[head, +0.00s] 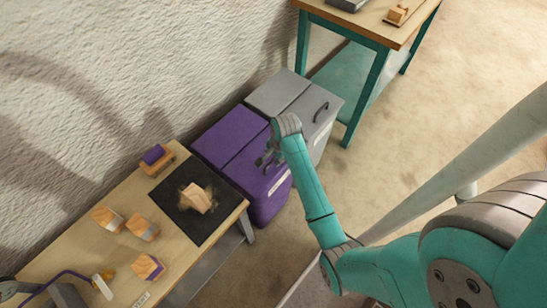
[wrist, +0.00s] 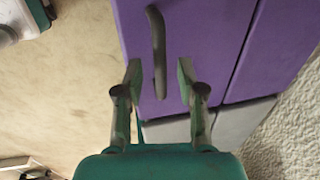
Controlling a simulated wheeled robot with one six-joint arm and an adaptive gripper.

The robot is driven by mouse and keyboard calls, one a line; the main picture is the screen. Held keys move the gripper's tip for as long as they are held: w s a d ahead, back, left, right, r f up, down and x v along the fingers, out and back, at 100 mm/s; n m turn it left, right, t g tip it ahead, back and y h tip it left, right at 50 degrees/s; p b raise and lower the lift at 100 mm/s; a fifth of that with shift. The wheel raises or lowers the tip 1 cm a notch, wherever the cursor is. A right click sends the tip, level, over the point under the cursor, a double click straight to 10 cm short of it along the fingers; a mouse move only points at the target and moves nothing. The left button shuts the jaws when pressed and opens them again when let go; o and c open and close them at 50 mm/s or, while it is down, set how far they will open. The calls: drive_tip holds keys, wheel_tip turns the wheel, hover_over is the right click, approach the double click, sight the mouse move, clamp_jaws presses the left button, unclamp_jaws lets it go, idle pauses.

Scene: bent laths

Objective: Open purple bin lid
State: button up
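The purple bin (head: 225,140) stands between the wooden table and a grey bin, and its lid lies flat and closed. In the wrist view its purple lid (wrist: 200,40) fills the upper middle, with a dark curved handle (wrist: 157,50) on it. My gripper (wrist: 157,72) is open over the lid. Its two fingers stand on either side of the near end of the handle, and I cannot tell whether they touch it. In the head view my gripper (head: 268,158) is at the front part of the purple lid and hides the handle there.
A grey bin (head: 278,93) with a dark handle stands beside the purple one. A wooden table (head: 108,188) at left holds several wooden blocks and a black mat (head: 208,228). A teal-legged table (head: 375,35) stands at the back.

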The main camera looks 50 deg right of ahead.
drive_tip(key=shift+w+f, duration=0.1)
drive_tip(key=shift+f, duration=0.3)
drive_tip(key=shift+c, duration=0.2)
clamp_jaws()
drive_tip(key=shift+r, duration=0.1)
